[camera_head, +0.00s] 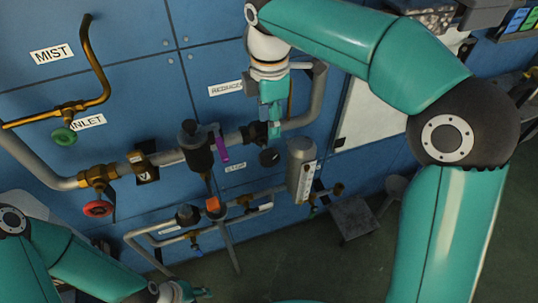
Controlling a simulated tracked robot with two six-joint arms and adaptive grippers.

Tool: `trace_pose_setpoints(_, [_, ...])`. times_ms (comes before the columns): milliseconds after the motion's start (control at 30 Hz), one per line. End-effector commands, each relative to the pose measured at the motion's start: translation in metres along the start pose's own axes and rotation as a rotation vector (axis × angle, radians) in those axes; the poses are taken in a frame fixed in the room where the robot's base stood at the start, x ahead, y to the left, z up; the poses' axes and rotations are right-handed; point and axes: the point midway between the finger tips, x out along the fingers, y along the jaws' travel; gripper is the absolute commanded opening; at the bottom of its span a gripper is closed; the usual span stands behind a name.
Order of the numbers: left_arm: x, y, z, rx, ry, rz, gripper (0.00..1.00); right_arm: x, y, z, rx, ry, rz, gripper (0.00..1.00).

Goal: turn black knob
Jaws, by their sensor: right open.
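My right gripper (272,122) points down in front of the pipe, beneath the REDUCER label. It is open and holds nothing that I can see. A small gap seems to lie between its fingertips and the knob, but the depth is hard to tell. My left gripper (190,291) is low at the bottom edge, away from the knob; its fingers are too small and partly cut off to read.
A black-topped cylinder (196,145) with a purple handle (221,147) stands left of the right gripper. A grey cylinder (301,165) is to the right. Green (64,136) and red (97,208) handwheels are at left. Lower pipes carry an orange-topped part (214,206).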

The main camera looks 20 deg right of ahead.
Motion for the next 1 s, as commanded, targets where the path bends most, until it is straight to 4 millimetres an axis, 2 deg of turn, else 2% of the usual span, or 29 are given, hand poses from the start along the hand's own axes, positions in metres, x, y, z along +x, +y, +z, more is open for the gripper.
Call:
trace_pose_setpoints(33, [0.002,-0.001,0.0,0.0,0.0,0.0,0.4,0.013,-0.002,0.001,0.001,-0.001,-0.005,0.46])
trace_pose_setpoints(300, [0.003,-0.001,0.0,0.0,0.001,0.0,0.4,0.071,-0.002,0.003,0.005,-0.001,-0.005,0.46])
trace_pose_setpoints(500, [0.002,-0.001,0.0,0.0,0.001,0.0,0.4,0.105,-0.002,0.003,0.006,-0.001,-0.004,0.46])
trace_pose_setpoints(700, [0.002,-0.001,0.0,0.0,0.001,0.0,0.4,0.121,-0.001,0.003,0.006,0.0,-0.001,0.46])
trace_pose_setpoints(1000, [0.002,-0.001,0.0,0.0,0.001,0.0,0.4,0.123,-0.001,0.003,0.006,0.001,0.0,0.46])
